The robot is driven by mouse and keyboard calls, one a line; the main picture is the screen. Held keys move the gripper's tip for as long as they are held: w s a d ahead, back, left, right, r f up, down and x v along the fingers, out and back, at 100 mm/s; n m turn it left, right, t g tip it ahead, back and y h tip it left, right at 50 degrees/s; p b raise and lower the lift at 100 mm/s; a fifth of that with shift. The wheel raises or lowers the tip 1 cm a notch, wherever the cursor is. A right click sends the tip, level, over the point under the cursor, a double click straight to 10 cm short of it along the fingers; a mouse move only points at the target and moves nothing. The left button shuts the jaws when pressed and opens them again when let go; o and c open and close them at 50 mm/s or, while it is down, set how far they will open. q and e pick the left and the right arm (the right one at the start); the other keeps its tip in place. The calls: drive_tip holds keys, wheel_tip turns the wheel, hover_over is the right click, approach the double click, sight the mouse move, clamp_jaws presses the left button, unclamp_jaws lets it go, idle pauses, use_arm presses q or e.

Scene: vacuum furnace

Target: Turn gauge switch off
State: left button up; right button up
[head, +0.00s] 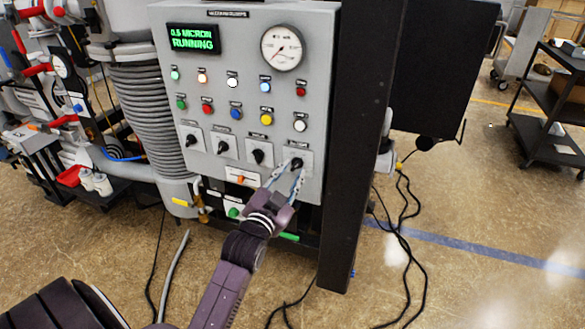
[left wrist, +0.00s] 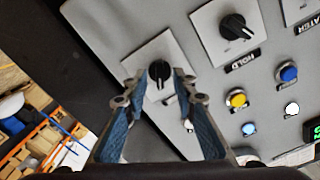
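A grey control panel (head: 222,95) carries a row of black rotary switches on white plates. The rightmost switch (head: 297,163) is in front of my left gripper (head: 289,177); its label is too small or covered to read. In the left wrist view this switch (left wrist: 159,72) sits between and just beyond the tips of my left gripper (left wrist: 155,88). The two fingers are spread, one on each side of the knob, with gaps visible; contact is unclear. The neighbouring switch (left wrist: 235,27) is labelled HOLD. My right gripper is not in view.
Coloured buttons and lamps, a round gauge (head: 283,48) and a green display (head: 193,39) reading RUNNING are above the switches. A dark post (head: 360,150) stands right of the panel. Black cables (head: 405,235) lie on the floor. A shelf cart (head: 545,110) stands far right.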

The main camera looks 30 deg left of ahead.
use_arm(q)
drive_tip(key=shift+w, duration=0.55)
drive_tip(key=shift+a, duration=0.1)
clamp_jaws()
